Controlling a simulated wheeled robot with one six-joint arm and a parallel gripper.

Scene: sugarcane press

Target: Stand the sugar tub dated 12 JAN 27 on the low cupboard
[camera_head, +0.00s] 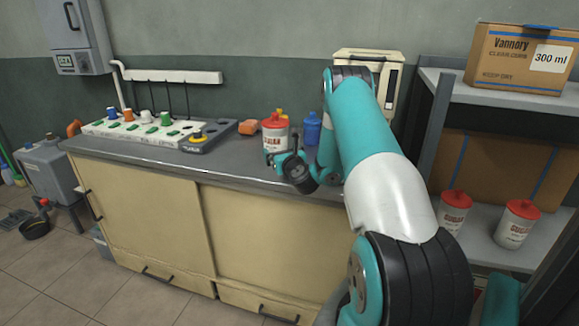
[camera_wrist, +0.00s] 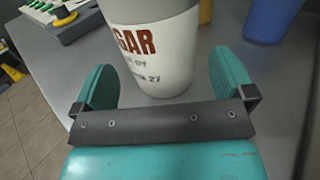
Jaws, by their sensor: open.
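A white sugar tub (camera_head: 275,134) with a red lid stands upright on the grey top of the beige low cupboard (camera_head: 262,240), near its right end. My gripper (camera_wrist: 163,78) is open, with one teal finger on each side of the tub's lower part. Gaps show between the fingers and the tub. Two similar tubs stand on the shelf at the right, one on the left (camera_head: 453,211) and one on the right (camera_head: 517,224); their dates cannot be read.
A cardboard box (camera_head: 522,58) sits on the upper shelf.

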